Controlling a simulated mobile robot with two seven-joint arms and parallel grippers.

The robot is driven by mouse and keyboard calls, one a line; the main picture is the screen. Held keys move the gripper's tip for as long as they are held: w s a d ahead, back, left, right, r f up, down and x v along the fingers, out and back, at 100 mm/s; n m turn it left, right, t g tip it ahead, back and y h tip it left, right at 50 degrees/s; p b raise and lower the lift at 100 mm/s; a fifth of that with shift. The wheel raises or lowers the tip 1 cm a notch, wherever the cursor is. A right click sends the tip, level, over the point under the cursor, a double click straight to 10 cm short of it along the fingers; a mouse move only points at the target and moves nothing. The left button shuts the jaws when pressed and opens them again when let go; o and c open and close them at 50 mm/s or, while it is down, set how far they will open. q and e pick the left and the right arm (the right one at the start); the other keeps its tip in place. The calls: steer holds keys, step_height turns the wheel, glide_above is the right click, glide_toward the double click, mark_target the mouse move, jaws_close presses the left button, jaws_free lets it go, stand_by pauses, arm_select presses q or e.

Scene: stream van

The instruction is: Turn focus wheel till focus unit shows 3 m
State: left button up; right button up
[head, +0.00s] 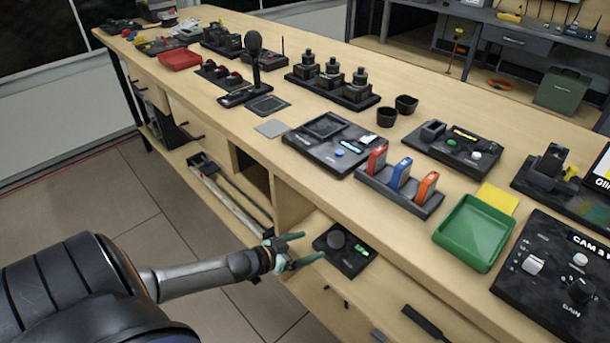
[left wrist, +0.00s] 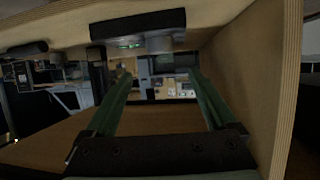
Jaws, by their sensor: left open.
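The focus unit (head: 348,262) is a small black box on a low wooden shelf below the counter edge. Its round dark focus wheel (head: 336,240) is on the left and a lit green display (head: 362,252) on the right; the reading is too small to make out. My left gripper (head: 307,248) is open, with its green fingers just left of the wheel and apart from it. In the left wrist view the focus unit (left wrist: 137,24) appears near the top, with the grey wheel (left wrist: 160,45) beyond and between the open fingertips (left wrist: 160,75). My right gripper is not in view.
The counter (head: 300,205) above holds a rack of coloured cards (head: 398,190), a green tray (head: 474,232) and several control panels. In the left wrist view a wooden side wall (left wrist: 258,75) stands close on the right. An open compartment (head: 250,172) is left of the shelf.

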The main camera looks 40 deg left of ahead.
arm_select(q)
steer(key=shift+s, duration=0.15)
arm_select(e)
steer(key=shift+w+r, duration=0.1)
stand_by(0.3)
arm_select(q)
steer(key=s+d+g, duration=0.2)
steer(key=s+d, duration=0.5)
steer(key=d, duration=0.5)
steer(key=s+d+g, duration=0.2)
steer(key=s+d, duration=0.6)
steer(key=d, duration=0.4)
steer(key=s+a+r+p, duration=0.1)
steer(key=a+r+p, duration=0.2)
steer(key=r+p, duration=0.8)
steer(key=shift+s+a+p, duration=0.35)
steer(key=shift+a+p, duration=0.05)
steer(key=shift+p, duration=0.8)
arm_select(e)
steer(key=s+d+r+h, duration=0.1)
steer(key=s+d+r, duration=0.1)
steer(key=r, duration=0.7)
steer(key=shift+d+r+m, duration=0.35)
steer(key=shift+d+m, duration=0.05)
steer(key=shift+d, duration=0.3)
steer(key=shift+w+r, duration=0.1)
